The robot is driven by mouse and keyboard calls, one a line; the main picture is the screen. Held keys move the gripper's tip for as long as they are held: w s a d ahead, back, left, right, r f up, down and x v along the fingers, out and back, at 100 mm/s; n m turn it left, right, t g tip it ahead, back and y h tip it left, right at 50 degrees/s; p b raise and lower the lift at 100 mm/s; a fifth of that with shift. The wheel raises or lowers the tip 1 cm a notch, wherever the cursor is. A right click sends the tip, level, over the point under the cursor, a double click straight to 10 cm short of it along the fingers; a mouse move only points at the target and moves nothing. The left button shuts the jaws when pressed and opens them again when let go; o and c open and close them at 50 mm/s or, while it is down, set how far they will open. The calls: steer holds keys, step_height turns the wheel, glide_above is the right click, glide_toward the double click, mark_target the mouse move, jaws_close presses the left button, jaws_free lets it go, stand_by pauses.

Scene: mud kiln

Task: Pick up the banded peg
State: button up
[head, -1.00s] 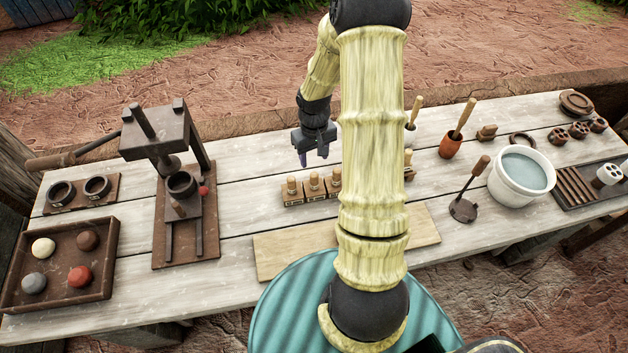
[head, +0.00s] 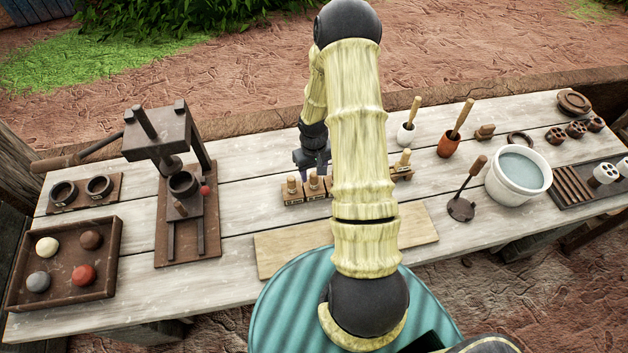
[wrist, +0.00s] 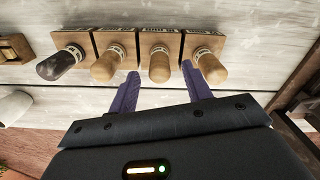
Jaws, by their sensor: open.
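Several pegs with rounded wooden handles stand upright in a row of small wooden blocks (head: 292,200). In the wrist view, one peg has a dark grip (wrist: 62,64); beside it are light pegs (wrist: 108,65), (wrist: 160,66) and (wrist: 209,66). All have pale collars at the base, so I cannot tell which is the banded peg. My gripper (wrist: 160,76) is open, its purple fingertips either side of one light peg's handle end, apparently without touching. In the head view my gripper (head: 312,165) is over the row, and my arm hides the row's right part.
A separate block with a light peg (head: 404,160) stands right of my arm. Behind it are a white pot (head: 407,134) and an orange pot (head: 449,145), each with a stick. A press (head: 160,130) stands left. A pale board (head: 280,257) lies in front.

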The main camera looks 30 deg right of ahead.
steer(key=shift+f+p, duration=0.6)
steer(key=shift+f, duration=1.4)
jaws_close()
steer(key=shift+r, duration=0.1)
step_height(320, 180, up, 10)
steer(key=shift+f+b, duration=0.1)
steer(key=shift+b, duration=1)
